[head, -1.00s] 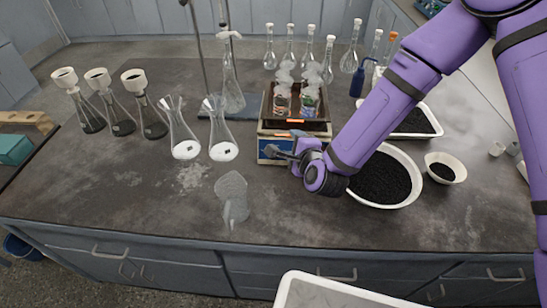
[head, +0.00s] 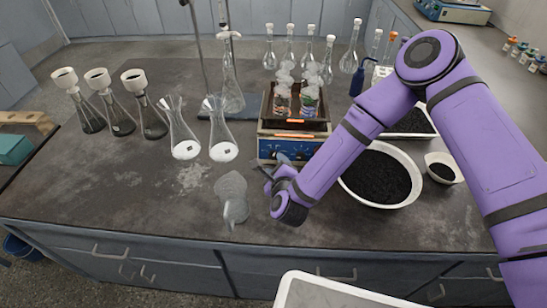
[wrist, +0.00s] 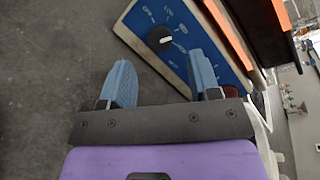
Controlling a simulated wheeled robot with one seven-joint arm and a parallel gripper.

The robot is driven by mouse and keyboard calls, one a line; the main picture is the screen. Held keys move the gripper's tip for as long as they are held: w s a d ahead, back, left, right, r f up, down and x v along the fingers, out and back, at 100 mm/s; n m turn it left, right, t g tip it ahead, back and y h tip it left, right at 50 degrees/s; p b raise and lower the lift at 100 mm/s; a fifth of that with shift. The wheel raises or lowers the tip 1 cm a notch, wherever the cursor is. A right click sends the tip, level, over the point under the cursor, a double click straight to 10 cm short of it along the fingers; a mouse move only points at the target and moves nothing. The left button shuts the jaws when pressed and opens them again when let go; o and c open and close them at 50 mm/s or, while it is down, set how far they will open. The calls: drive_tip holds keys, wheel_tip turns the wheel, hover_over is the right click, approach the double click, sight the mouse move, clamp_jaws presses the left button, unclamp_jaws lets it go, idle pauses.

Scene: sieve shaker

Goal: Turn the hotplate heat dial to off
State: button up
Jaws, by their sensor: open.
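The hotplate (head: 292,147) stands on the bench, with its blue front panel facing my side. Two steaming beakers (head: 282,103) sit on its top, near orange glowing strips. In the wrist view the heat dial (wrist: 160,39) is a dark round knob with a white mark pointing right. Small white labels surround it, too small to read surely. My gripper (wrist: 161,76) is open and empty, its two blue fingers apart, short of the dial, which lies beyond the gap between them. In the head view my gripper (head: 267,172) is in front of the panel, near its lower left.
Two clear flasks (head: 184,142) are at the hotplate's left. A white basin of black grains (head: 412,190) lies under my arm at right. The bench front is mostly clear.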

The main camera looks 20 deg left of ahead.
sight(273, 156)
drive_tip(key=shift+x, duration=2.6)
drive_tip(key=shift+f, duration=0.1)
drive_tip(key=shift+c, duration=0.5)
drive_tip(key=c, duration=0.8)
